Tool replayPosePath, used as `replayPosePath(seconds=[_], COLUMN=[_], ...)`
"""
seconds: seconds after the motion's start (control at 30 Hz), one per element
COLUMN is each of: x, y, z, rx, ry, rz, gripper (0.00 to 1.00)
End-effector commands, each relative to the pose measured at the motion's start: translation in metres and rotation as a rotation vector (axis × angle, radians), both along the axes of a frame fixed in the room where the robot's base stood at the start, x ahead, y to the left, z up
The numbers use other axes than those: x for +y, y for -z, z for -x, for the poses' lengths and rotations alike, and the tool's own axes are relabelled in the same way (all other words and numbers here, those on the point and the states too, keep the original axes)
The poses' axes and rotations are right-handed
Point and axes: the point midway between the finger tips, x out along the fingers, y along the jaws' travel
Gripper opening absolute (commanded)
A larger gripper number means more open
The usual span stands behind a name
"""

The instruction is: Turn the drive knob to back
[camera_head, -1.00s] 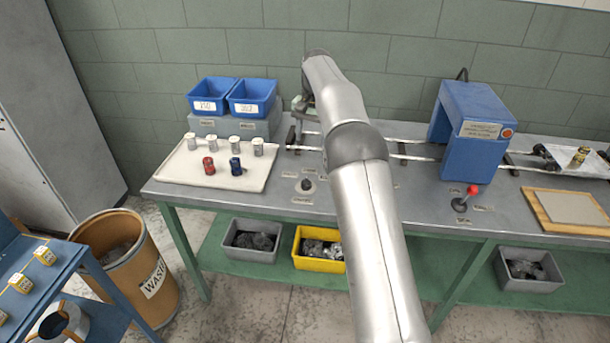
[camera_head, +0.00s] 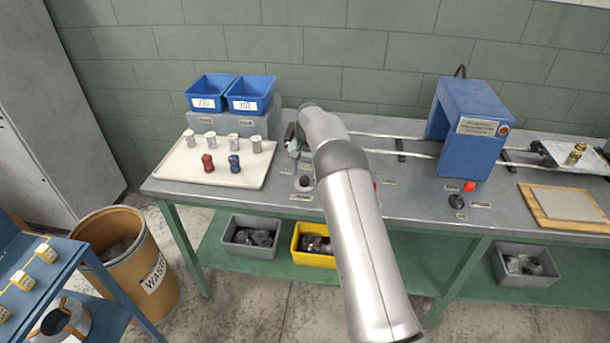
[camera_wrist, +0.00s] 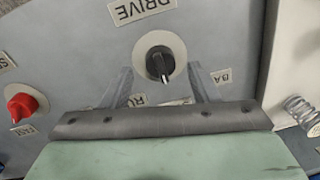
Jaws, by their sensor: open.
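The drive knob (camera_wrist: 158,63) is a black knob on a round pale plate under a "DRIVE" label (camera_wrist: 141,10) in the wrist view. A light mark on it points down in that view, slightly right. My gripper (camera_wrist: 160,70) is open, with one finger on each side of the knob and a gap on both sides. A label starting "BA" (camera_wrist: 222,77) lies right of the right finger; one starting "RU" (camera_wrist: 133,102) is partly covered by my gripper. In the head view the knob (camera_head: 305,182) is at the bench front, just left of my arm.
A red knob (camera_wrist: 22,104) and a spring (camera_wrist: 300,108) flank my gripper in the wrist view. A tray (camera_head: 255,181) with cylinders stands left of the drive knob. A blue machine (camera_head: 468,135) and a red-topped lever (camera_head: 469,187) stand to the right.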

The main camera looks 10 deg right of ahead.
Motion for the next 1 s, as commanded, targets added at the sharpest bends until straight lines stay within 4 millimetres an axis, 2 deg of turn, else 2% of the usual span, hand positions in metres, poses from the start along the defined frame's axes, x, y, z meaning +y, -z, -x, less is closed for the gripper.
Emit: replayPosePath(seconds=[0.2, 0.5, 0.53, 0.67, 0.7, 1.0], x=[0.001, 0.002, 0.002, 0.001, 0.001, 0.001], y=[0.019, 0.022, 0.022, 0.022, 0.022, 0.022], z=[-0.001, -0.001, -0.001, -0.001, -0.001, -0.001], rx=[0.0, -0.001, -0.001, -0.001, -0.001, -0.001], ry=[0.0, -0.001, -0.001, -0.001, -0.001, -0.029], rz=[0.0, -0.001, -0.001, -0.001, -0.001, 0.0], gripper=[0.55, 0.55, 0.49, 0.13, 0.1, 0.11])
